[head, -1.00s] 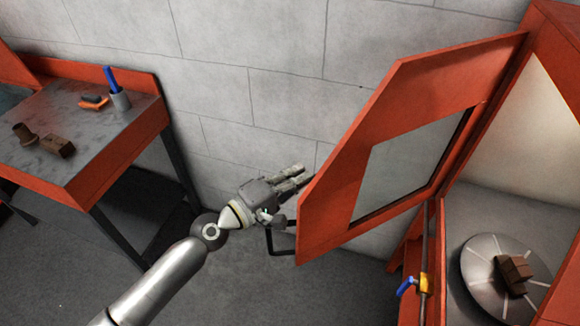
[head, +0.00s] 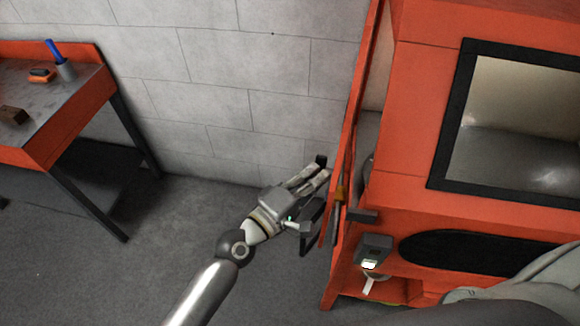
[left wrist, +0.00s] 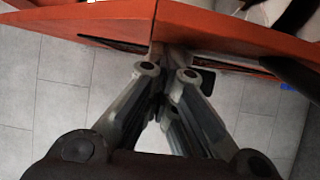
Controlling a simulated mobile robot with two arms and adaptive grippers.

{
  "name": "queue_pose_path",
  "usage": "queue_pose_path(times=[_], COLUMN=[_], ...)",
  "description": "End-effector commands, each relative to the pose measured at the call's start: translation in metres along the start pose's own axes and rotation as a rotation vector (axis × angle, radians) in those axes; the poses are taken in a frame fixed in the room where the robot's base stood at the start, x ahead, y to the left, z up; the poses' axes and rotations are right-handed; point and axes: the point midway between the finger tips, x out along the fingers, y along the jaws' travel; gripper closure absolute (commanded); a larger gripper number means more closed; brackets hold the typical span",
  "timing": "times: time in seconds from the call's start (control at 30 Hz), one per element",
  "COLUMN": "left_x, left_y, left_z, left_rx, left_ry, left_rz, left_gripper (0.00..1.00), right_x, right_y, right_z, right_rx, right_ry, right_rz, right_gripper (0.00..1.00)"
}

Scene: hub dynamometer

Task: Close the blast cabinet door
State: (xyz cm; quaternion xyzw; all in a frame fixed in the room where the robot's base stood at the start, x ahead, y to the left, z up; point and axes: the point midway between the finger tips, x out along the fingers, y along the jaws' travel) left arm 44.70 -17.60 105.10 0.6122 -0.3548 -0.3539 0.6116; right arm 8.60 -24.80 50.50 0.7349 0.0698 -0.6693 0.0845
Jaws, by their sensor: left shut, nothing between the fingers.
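The blast cabinet (head: 412,110) is orange and stands at the right of the head view. Its orange door (head: 352,120) is seen nearly edge-on at the cabinet's left side and stands ajar. A narrow gap there shows part of the grey interior. My left gripper (head: 322,172) is shut and empty, with its fingertips close to the door's outer face. I cannot tell if they touch it. In the left wrist view the closed fingers (left wrist: 168,65) point at an orange panel. My right gripper is out of view.
A window (head: 520,130) and a dark oval opening (head: 460,255) are on the cabinet's front. An orange workbench (head: 60,110) with a blue-handled tool in a cup stands at the left against the block wall. The floor between is clear.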

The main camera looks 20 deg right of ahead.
Motion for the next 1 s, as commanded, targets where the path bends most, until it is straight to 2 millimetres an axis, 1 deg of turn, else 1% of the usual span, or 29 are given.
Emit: queue_pose_path(times=[0.03,0.1,0.3,0.6,0.83,1.0], left_x=[0.004,0.009,0.017,0.018,0.018,0.018], left_y=[0.001,0.001,0.000,-0.001,-0.001,-0.001], left_z=[0.007,0.015,0.028,0.030,0.029,0.024], left_rx=[-0.002,-0.001,0.000,0.001,0.001,0.002], left_ry=[-0.004,-0.007,-0.012,-0.013,-0.012,-0.010], left_rz=[-0.001,-0.001,-0.001,-0.001,-0.001,0.000], left_gripper=[1.00,1.00,1.00,1.00,1.00,1.00], right_x=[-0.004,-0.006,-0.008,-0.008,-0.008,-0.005], right_y=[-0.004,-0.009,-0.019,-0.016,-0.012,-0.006], right_z=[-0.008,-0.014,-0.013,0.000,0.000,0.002], right_rx=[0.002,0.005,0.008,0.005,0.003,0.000], right_ry=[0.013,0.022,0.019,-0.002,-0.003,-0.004], right_rz=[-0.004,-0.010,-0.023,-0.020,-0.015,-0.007], right_gripper=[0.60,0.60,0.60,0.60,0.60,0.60])
